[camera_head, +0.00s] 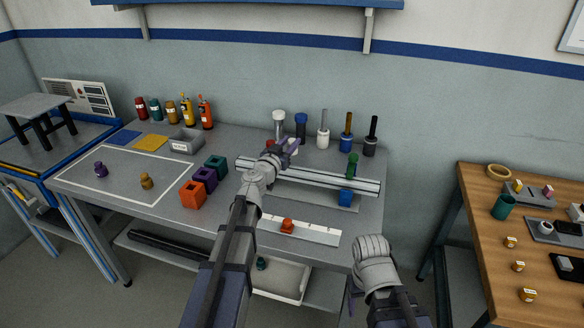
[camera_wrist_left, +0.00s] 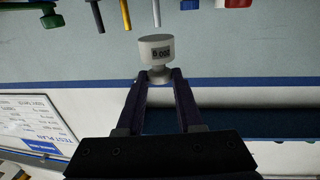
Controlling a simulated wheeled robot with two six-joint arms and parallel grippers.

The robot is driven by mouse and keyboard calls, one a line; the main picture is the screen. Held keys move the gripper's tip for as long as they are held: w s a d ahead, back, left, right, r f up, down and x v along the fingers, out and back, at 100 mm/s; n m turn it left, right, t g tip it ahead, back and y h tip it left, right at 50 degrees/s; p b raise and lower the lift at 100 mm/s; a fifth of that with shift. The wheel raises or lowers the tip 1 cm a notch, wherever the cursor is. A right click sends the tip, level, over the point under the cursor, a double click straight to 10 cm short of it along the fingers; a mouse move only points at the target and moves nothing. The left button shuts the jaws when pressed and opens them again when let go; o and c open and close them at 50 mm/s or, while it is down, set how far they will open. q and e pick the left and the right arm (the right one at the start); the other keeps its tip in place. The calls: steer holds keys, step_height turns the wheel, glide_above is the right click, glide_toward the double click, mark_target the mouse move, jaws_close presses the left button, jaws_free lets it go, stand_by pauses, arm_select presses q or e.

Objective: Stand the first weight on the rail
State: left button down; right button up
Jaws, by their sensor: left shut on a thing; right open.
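My left gripper (camera_head: 288,148) is over the back middle of the grey workbench. In the left wrist view my gripper (camera_wrist_left: 160,80) is shut on the narrow end of a pale grey weight (camera_wrist_left: 158,50) with a dark printed label. The weight is hard to make out in the head view. A long silver rail (camera_head: 322,182) runs across the bench just to the right of and below my left gripper. My right gripper (camera_head: 353,286) is open, low in front of the bench, mostly hidden by its own wrist, and empty as far as I can see.
A white strip (camera_head: 310,233) with an orange piece (camera_head: 287,226) lies in front. Orange, purple and green boxes (camera_head: 193,194) stand left. Several upright tools (camera_head: 323,138) line the back.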

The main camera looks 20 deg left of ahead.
arm_select(q)
steer(key=shift+f+b, duration=2.6)
steer(key=shift+f, duration=0.6)
steer(key=shift+r, duration=0.15)
steer(key=c, duration=0.5)
jaws_free()
steer(key=shift+c, duration=0.2)
steer(key=shift+s, duration=0.15)
steer(key=s+a, duration=0.2)
steer(key=s, duration=0.9)
steer(key=shift+s, duration=0.3)
